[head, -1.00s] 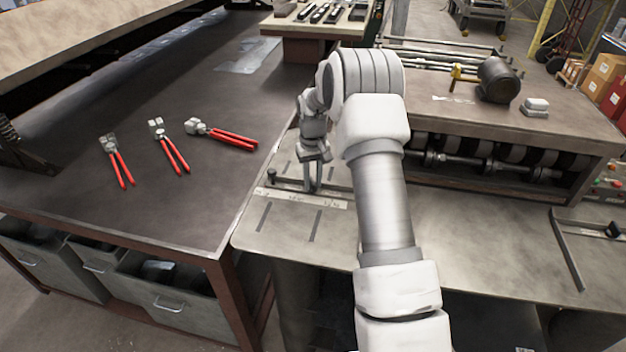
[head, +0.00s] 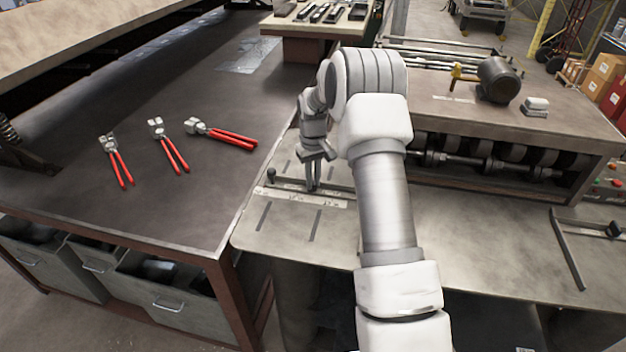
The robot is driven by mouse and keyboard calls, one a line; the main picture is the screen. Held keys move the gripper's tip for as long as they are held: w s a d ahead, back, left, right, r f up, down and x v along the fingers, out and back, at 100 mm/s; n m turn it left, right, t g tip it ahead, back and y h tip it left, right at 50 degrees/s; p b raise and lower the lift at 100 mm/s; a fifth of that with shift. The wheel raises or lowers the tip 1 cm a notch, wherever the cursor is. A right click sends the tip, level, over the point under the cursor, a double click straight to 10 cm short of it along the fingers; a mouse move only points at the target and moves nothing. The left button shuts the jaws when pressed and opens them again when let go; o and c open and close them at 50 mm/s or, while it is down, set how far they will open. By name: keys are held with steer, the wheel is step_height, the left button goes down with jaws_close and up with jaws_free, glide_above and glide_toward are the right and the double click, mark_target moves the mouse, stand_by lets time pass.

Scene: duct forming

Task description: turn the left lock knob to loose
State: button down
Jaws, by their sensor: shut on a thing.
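My gripper (head: 313,184) points down at the left guide on the slotted plate (head: 275,222), in the left middle of the head view. Its two fingers are close together, shut on a small part at the guide bar, which appears to be the left lock knob. The fingers hide most of it, so I cannot tell its turned position. The dark guide bar (head: 290,183) runs left from the fingers, with a black round-topped post (head: 271,174) at its left end. A pale marked strip (head: 300,197) lies along the front of the bar.
Several red-handled pliers (head: 222,136) lie on the dark bench (head: 200,210) to the left. A roller machine (head: 480,140) with a dark motor (head: 498,80) stands behind on the right. Another guide with a black knob (head: 613,230) sits at far right. The front plate between is clear.

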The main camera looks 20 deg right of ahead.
steer(key=c, duration=1.2)
jaws_free()
